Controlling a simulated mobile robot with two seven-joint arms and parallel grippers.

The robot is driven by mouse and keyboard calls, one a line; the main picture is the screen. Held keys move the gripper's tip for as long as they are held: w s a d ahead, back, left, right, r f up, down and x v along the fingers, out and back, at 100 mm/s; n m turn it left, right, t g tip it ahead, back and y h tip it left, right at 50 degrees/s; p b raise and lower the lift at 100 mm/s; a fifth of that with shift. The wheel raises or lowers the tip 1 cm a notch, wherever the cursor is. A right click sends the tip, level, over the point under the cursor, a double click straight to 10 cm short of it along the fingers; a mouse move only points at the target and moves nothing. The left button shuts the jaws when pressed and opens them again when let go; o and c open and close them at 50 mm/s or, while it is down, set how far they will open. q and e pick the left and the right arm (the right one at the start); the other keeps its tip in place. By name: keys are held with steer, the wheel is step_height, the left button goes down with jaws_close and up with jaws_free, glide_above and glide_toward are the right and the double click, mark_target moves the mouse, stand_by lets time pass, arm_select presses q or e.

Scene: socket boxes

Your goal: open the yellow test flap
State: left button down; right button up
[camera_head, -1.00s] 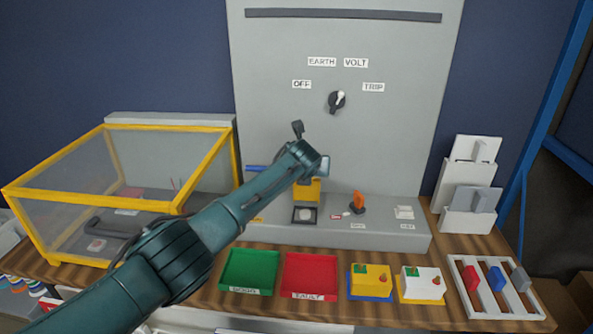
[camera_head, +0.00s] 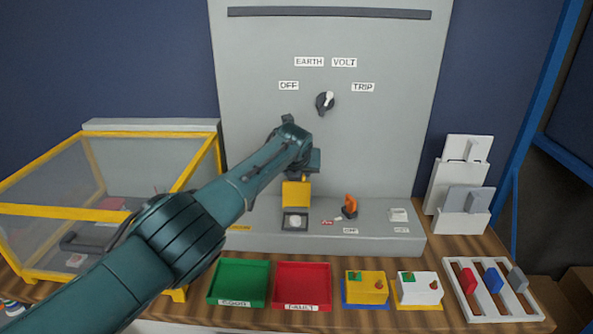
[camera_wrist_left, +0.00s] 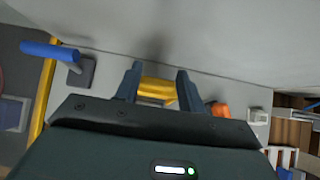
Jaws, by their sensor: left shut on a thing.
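The yellow test flap (camera_head: 296,194) stands raised behind a dark square with a pale round button (camera_head: 295,221) on the ledge of the grey test panel (camera_head: 350,180). My left gripper (camera_head: 313,165) is at the flap's upper edge, with its fingers largely hidden by my arm in the head view. In the left wrist view the yellow flap (camera_wrist_left: 158,90) lies between the two fingers of my left gripper (camera_wrist_left: 157,82), which is shut on it. My right gripper is not in view.
An orange switch (camera_head: 350,207) stands right of the flap. A blue handle (camera_wrist_left: 48,50) shows in the wrist view. A yellow-framed clear box (camera_head: 100,212) is at left. Green (camera_head: 212,296) and red trays (camera_head: 325,297) and socket boxes (camera_head: 367,286) stand in front.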

arm_select(q)
steer(key=shift+w+r, duration=0.2)
steer(key=shift+r, duration=0.25)
steer(key=c, duration=1.3)
jaws_free()
steer(key=o, duration=0.5)
steer(key=shift+s+f, duration=0.1)
steer(key=shift+f, duration=0.15)
steer(key=shift+c, duration=0.2)
steer(key=shift+r, duration=0.1)
steer(key=shift+s+r+p, duration=0.25)
steer(key=shift+r+p, duration=0.2)
steer(key=shift+p, duration=0.5)
steer(key=p+v, duration=0.2)
steer(key=v, duration=1)
steer(key=shift+s, duration=0.2)
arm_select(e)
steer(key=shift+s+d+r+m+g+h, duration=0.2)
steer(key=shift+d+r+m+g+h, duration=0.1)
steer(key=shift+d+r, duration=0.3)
